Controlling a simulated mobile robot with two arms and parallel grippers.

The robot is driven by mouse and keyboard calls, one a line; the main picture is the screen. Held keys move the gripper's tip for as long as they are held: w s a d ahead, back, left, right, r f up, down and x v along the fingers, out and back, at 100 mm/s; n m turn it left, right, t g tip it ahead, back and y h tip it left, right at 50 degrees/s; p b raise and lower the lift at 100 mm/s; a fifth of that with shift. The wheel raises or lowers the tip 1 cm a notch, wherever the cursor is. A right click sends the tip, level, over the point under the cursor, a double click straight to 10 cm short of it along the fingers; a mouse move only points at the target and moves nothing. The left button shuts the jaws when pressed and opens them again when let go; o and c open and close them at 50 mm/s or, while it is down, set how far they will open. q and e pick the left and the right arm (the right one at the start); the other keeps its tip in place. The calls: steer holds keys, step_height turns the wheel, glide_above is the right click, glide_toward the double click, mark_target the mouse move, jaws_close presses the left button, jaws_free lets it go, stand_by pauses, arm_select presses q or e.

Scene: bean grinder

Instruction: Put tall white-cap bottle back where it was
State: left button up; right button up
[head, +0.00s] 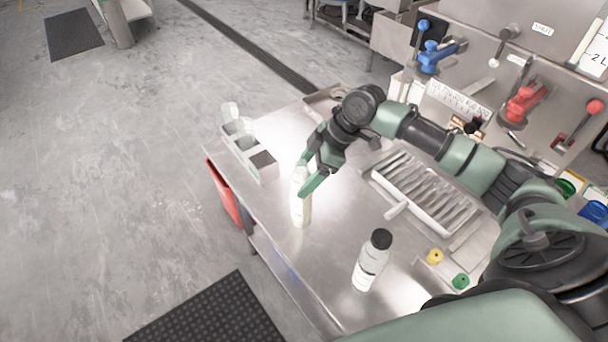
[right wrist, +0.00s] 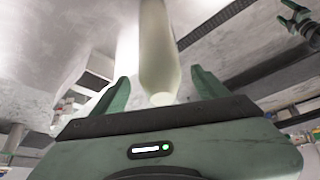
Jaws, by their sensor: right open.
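The tall white-cap bottle (head: 300,208) is pale and stands on the steel table near its left edge. My right gripper (head: 306,178) is at its upper part, with the fingers on either side and the jaws open. In the right wrist view the bottle (right wrist: 158,50) shows between the two spread green fingers (right wrist: 157,90). I cannot tell whether a finger touches it. The cap is mostly hidden by the gripper in the head view. A green and black gripper, apparently my left (right wrist: 302,20), shows small at the upper right of the right wrist view.
A black-cap bottle (head: 371,262) stands nearer on the table. A grey divided holder (head: 249,150) with clear containers is at the left edge. A slotted metal tray (head: 424,190) lies right of the gripper. Yellow (head: 435,257) and green (head: 460,281) small pieces lie at the right.

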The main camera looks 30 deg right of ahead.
steer(key=b+v, duration=0.2)
steer(key=v, duration=0.9)
steer(key=shift+r, duration=0.25)
